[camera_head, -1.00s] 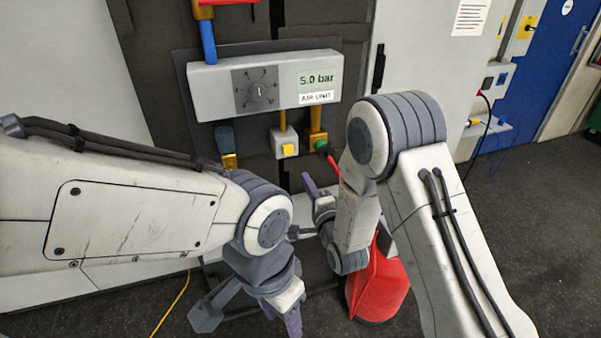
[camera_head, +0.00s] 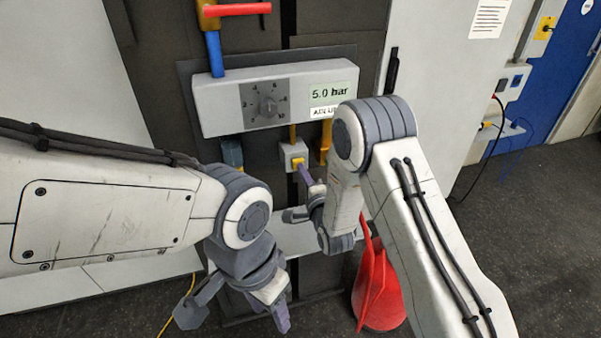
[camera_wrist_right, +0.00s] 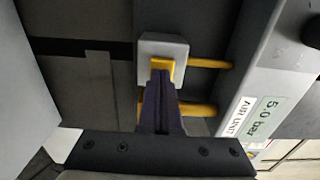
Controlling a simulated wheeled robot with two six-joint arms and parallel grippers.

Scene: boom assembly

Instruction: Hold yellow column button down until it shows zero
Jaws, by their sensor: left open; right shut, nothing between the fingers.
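The yellow button (camera_head: 298,162) sits on a small grey box (camera_head: 290,150) below the air unit (camera_head: 275,98). The air unit display (camera_head: 330,93) reads 5.0 bar. My right gripper (camera_head: 306,172) is shut and empty, with its fingertips at the button. In the right wrist view the purple fingertips (camera_wrist_right: 161,85) overlap the lower edge of the yellow button (camera_wrist_right: 161,66). I cannot tell whether the button is pressed in. My left gripper (camera_head: 232,318) is open and empty, low at the left, well away from the button.
A red handle (camera_head: 237,9) and blue pipe (camera_head: 214,54) stand above the air unit. Yellow pipes (camera_wrist_right: 205,64) run beside the button box. A red container (camera_head: 380,300) stands on the floor below my right arm. The dark floor at right is clear.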

